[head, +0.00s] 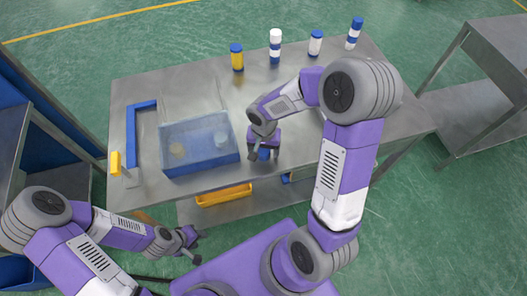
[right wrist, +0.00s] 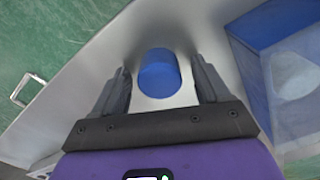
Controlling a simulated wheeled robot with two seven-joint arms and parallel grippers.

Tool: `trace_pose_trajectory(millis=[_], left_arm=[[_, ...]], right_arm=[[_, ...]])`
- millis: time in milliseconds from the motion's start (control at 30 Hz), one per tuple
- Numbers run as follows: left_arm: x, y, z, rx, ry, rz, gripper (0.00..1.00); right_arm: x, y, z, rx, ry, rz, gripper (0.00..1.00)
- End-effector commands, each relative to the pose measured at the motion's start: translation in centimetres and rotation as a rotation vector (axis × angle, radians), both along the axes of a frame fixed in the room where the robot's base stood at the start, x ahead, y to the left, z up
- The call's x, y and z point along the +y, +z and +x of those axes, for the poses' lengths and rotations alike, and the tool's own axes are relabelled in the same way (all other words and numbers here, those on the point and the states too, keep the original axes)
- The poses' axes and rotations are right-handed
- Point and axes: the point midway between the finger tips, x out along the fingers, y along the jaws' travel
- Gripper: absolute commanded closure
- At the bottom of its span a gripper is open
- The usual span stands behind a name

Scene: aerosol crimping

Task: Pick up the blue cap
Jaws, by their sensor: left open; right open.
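The blue cap (right wrist: 158,72) stands on the metal table between the two open fingers of my right gripper (right wrist: 160,88) in the right wrist view. The fingers are apart from its sides. In the head view the blue cap (head: 264,153) is mostly hidden under my right gripper (head: 262,157), near the table's front edge. My left gripper (head: 190,240) is open and empty, low in front of the table, at the lower left.
A blue see-through bin (head: 200,145) with pale round pieces inside stands left of my right gripper. A blue angled bar (head: 131,135) lies at the left. A yellow tray (head: 223,195) sits below the front edge.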

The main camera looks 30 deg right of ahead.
Motion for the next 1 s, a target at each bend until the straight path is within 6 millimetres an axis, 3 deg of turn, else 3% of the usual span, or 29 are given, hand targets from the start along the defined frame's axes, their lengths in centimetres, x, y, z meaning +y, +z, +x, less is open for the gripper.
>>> trace_pose_trajectory(millis=[267, 633, 1000], left_arm=[[0.0, -0.04, 0.01, 0.0, 0.0, 0.0, 0.57], [0.0, -0.04, 0.01, 0.0, 0.0, 0.0, 0.57], [-0.01, 0.07, 0.0, 0.0, 0.0, 0.0, 0.57]], right_arm=[[-0.01, -0.36, -0.02, 0.0, 0.0, 0.0, 0.25], [0.01, -0.33, -0.01, 0.0, 0.0, 0.0, 0.81], [0.0, 0.08, 0.04, -0.002, 0.0, 0.0, 0.82]])
